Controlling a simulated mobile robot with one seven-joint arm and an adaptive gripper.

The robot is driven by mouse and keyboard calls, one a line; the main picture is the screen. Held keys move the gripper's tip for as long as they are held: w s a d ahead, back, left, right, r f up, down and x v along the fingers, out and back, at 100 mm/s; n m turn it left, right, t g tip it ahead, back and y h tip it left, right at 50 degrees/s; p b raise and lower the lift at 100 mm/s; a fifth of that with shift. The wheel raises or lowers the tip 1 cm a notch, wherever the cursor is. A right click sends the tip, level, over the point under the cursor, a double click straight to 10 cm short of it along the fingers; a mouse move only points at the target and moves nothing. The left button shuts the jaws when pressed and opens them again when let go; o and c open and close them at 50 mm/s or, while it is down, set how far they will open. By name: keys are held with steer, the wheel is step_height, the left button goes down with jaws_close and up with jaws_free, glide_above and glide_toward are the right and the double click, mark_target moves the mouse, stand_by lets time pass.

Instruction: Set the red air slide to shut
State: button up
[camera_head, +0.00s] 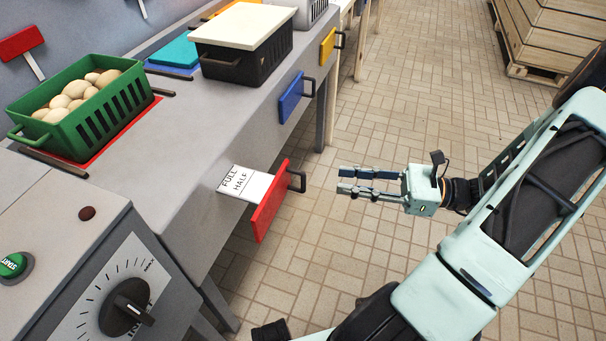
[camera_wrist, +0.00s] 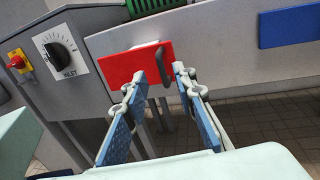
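The red air slide (camera_head: 268,202) is pulled out from the grey bench front in the head view. Its white plate (camera_head: 243,184) shows the words FULL and HALF. A black handle (camera_head: 298,181) sits on its outer face. My gripper (camera_head: 342,180) is open and empty, to the right of the handle and apart from it. In the wrist view the red slide (camera_wrist: 125,64) is ahead, and its dark handle shows between the fingers of my gripper (camera_wrist: 158,76). The fingers hide part of the slide's right side.
A blue slide (camera_head: 291,98) and a yellow slide (camera_head: 327,47) are farther along the bench (camera_head: 205,125). A green crate (camera_head: 100,118) of potatoes and a lidded black crate (camera_head: 247,66) stand on top. A dial (camera_head: 125,307) is at lower left. The tiled floor around my gripper is clear.

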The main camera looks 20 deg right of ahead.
mark_target(303, 176)
steer(key=b+x, duration=0.2)
steer(key=x, duration=0.8)
steer(key=shift+a, duration=0.15)
steer(key=shift+c, duration=0.4)
steer(key=shift+f, duration=0.1)
jaws_close()
steer(key=shift+s, duration=0.1)
